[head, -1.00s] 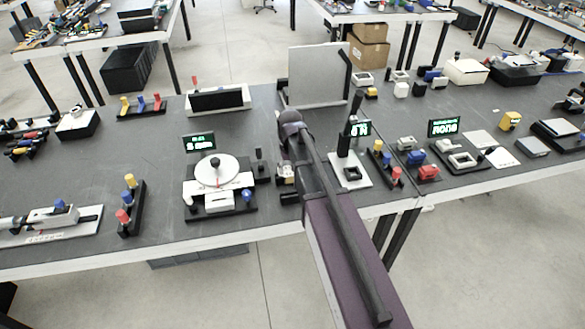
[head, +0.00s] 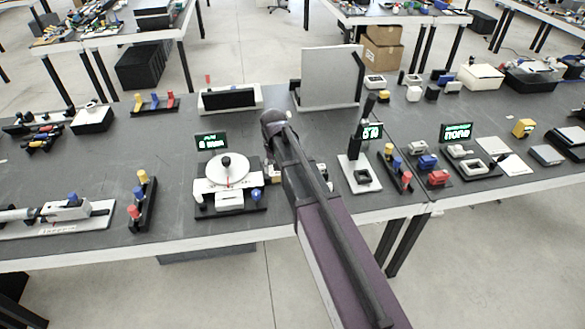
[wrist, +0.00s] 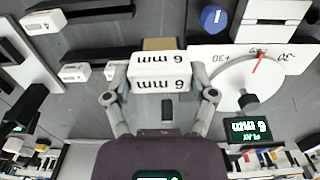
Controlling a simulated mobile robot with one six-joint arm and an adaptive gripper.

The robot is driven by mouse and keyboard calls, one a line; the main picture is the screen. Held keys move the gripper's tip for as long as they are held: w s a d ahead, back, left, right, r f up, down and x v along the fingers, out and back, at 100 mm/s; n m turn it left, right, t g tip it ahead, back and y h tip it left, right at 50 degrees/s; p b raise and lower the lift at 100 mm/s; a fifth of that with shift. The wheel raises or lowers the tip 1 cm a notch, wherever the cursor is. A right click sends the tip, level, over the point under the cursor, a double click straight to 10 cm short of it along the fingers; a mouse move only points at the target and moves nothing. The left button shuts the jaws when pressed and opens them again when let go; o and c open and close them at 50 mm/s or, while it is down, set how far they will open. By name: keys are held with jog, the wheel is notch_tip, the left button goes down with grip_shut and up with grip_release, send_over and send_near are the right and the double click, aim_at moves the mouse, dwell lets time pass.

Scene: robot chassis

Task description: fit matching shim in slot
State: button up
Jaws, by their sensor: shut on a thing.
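My gripper (wrist: 160,88) is shut on a white shim (wrist: 160,72) marked "6 mm", held between both fingertips in the wrist view. In the head view my arm hides most of the gripper. The dial device (head: 226,170) stands left of my arm. In the wrist view its white dial (wrist: 247,82) is right of the held shim, with a red pointer. Its green-lit display (wrist: 247,130) appears to read "PLAY 6 mm". A white part (wrist: 268,22) of the device lies at the upper right. Another white shim (wrist: 43,22), marked with a 4, lies upper left.
Small white blocks (wrist: 73,72) lie left of my gripper in the wrist view. A blue knob (wrist: 214,18) stands near the dial. A stand with a lever (head: 362,168) is right of my arm. A rack of coloured pegs (head: 140,200) stands left of the dial device.

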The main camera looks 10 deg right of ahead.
jog(key=a+r+p, duration=0.1)
jog(key=a, duration=1.6)
jog(key=shift+w+a+r, duration=0.15)
jog(key=shift+w+a, duration=0.05)
jog(key=shift+a, duration=0.05)
jog(key=shift+f+b, duration=2.85)
jog(key=shift+f, duration=0.05)
jog(key=shift+f+b, duration=2.05)
jog(key=shift+f, duration=0.05)
jog(key=o, duration=1)
jog(key=shift+o, duration=0.2)
jog(key=shift+r, duration=0.25)
